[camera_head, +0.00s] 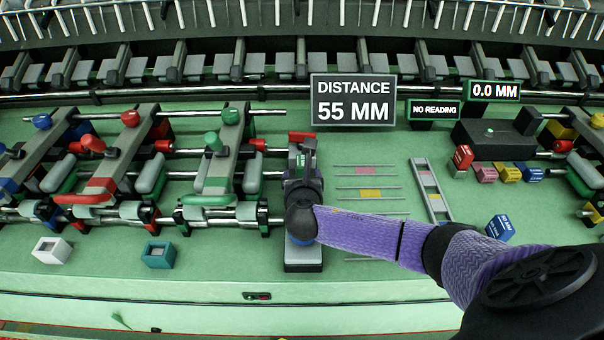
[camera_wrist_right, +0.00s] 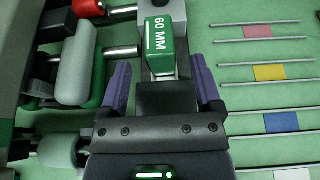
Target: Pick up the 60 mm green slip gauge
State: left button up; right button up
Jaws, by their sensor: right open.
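The 60 mm green slip gauge (camera_wrist_right: 166,42) lies label up on a grey rest in the right wrist view, its "60 MM" lettering readable. In the head view a little of its green (camera_head: 309,150) shows beyond my right gripper (camera_head: 302,172). In the right wrist view my right gripper (camera_wrist_right: 159,68) is open, with purple fingers spread wide on either side of the gauge's near end. A gap shows between each finger and the gauge, so nothing is gripped. How far the fingers stand above the gauge cannot be told. My left gripper is not in view.
Frame rollers and levers (camera_head: 150,165) crowd the left side. Grey rods with coloured patches (camera_head: 370,194) lie right of the gripper. Small coloured blocks (camera_head: 485,173) and a blue block (camera_head: 500,227) stand further right. A sign (camera_head: 353,100) reads "DISTANCE 55 MM". Green bed shows clear in front.

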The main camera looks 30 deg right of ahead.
aim_at(303, 171)
jog(key=x, duration=0.3)
jog(key=shift+d+b, duration=0.1)
jog(key=shift+b, duration=0.2)
grip_shut()
